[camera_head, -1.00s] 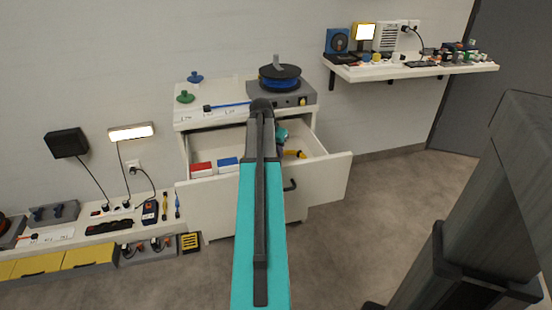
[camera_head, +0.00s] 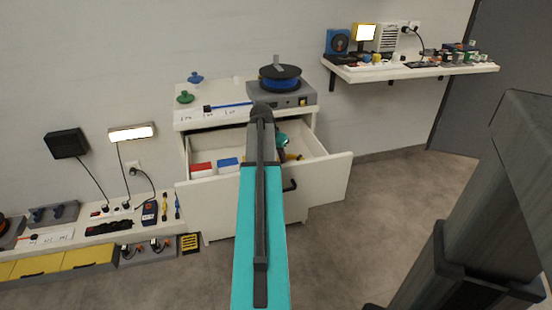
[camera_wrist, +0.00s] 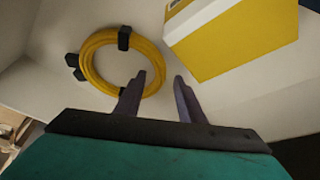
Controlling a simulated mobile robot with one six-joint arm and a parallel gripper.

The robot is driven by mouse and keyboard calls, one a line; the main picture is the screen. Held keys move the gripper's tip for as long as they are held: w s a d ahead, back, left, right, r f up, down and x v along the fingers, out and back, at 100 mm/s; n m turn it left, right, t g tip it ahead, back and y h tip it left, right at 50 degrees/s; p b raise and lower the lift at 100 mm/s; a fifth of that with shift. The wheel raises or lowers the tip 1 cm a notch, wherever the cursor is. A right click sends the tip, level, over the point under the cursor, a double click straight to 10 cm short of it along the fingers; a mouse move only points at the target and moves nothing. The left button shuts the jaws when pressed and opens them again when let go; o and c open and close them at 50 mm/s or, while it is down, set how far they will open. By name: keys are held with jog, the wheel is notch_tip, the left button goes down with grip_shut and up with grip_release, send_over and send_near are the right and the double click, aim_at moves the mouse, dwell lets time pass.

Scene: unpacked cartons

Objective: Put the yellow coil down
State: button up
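The yellow coil (camera_wrist: 87,72) is a ring with black clips. In the wrist view it lies at the upper left on the pale drawer floor. My arm hides much of the drawer's inside.
A yellow and white box (camera_wrist: 235,40) stands right of the fingers in the wrist view. Red (camera_head: 202,169) and blue (camera_head: 228,164) boxes lie at the drawer's left. A grey device with a dark and blue spool (camera_head: 280,78) stands on the cabinet above.

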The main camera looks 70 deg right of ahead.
jog(key=p+v, duration=0.2)
jog(key=v, duration=1)
jog(key=shift+p, duration=0.35)
jog(key=shift+r, duration=0.15)
dwell(0.3)
